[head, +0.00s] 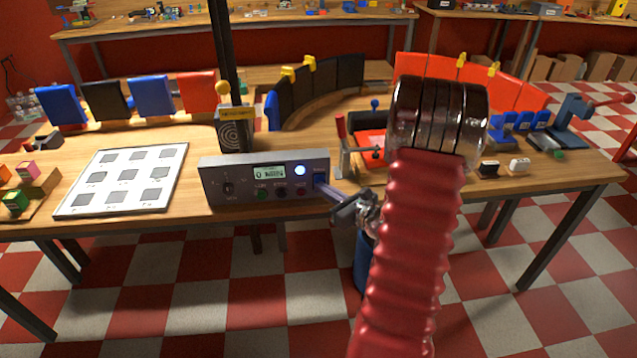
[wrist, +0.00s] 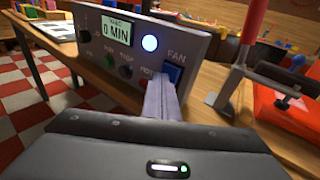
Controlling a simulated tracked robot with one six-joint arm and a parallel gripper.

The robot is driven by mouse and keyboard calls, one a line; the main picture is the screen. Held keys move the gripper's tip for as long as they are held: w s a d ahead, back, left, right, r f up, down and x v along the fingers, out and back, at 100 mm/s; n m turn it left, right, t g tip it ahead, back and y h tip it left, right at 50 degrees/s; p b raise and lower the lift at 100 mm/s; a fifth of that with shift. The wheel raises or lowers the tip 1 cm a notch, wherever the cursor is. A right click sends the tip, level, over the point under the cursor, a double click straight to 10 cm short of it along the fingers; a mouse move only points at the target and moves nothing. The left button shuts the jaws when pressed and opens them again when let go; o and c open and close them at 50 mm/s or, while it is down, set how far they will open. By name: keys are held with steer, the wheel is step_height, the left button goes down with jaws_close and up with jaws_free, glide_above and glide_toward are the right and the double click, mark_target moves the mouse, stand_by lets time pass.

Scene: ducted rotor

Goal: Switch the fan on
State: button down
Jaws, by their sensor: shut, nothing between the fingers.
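A grey control box (head: 222,167) stands at the front edge of the wooden table. A blue switch (head: 321,179) is at the right end of its face, and it also shows in the wrist view (wrist: 173,73) under the label FAN. A round lamp (head: 300,170) beside it glows blue-white. The display (wrist: 117,29) reads 0 MIN. My gripper (head: 323,190) is shut and empty, with its fingertips just in front of or against the lower part of the switch. The fingers hide part of the switch; I cannot tell if they touch it or which way it is set.
A red button (head: 300,191), a black button (head: 281,192), a green button (head: 263,194) and a knob (head: 228,188) share the box's face. A red-handled clamp (head: 341,135) stands right of the box. A white board (head: 125,180) lies to the left. My arm hides part of the table.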

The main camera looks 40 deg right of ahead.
steer(key=shift+s+a+f, duration=0.35)
steer(key=shift+s+a, duration=0.1)
steer(key=shift+s, duration=0.25)
stand_by(0.3)
steer(key=s+a+f, duration=0.1)
steer(key=s, duration=0.1)
steer(key=s+a+f, duration=0.1)
steer(key=shift+s+a+f, duration=0.1)
steer(key=shift+s+a, duration=0.2)
steer(key=shift+s, duration=0.05)
stand_by(0.7)
